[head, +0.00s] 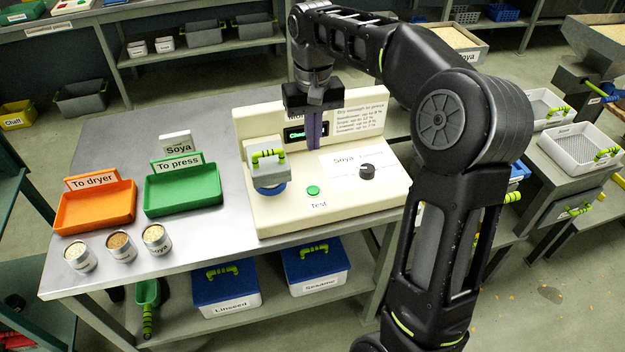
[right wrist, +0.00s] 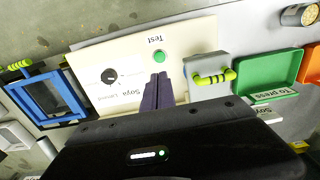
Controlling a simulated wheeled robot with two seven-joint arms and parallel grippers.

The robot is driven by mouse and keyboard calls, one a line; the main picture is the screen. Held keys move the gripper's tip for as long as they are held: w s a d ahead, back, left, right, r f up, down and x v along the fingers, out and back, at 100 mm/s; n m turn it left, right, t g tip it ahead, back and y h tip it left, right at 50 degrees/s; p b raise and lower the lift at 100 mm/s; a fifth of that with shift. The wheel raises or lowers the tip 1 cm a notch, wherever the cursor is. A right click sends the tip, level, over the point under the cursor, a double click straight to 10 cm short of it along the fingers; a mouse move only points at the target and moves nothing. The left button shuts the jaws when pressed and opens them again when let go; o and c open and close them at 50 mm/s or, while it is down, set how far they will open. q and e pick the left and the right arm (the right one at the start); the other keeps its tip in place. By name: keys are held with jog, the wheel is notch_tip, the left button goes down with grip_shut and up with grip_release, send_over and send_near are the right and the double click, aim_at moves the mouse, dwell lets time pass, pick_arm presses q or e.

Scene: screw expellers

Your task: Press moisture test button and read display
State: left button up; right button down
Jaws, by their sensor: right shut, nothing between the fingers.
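The cream moisture tester (head: 365,210) stands on the metal table. Its green test button (head: 312,190) sits above the word "Test" on the front panel; the button also shows in the right wrist view (right wrist: 159,57). The dark display (head: 293,134) shows green text starting "Cha"; my right gripper hides the rest. My right gripper (head: 313,147) is shut and empty, fingers pointing down in front of the display, behind the button and apart from it. In the right wrist view its purple fingertips (right wrist: 160,78) show close to the button. My left gripper is not in view.
A black knob (head: 367,171) beside a "Soya" label is right of the button. A grey lidded cell with a green handle (head: 268,158) is at its left. An orange tray (head: 95,207), a green tray (head: 183,188) and three sample cups (head: 118,245) stand further left.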

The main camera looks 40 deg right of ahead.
aim_at(313, 190)
notch_tip(313, 190, down, 13)
jog(key=shift+f+p, duration=0.1)
jog(key=shift+p, duration=0.4)
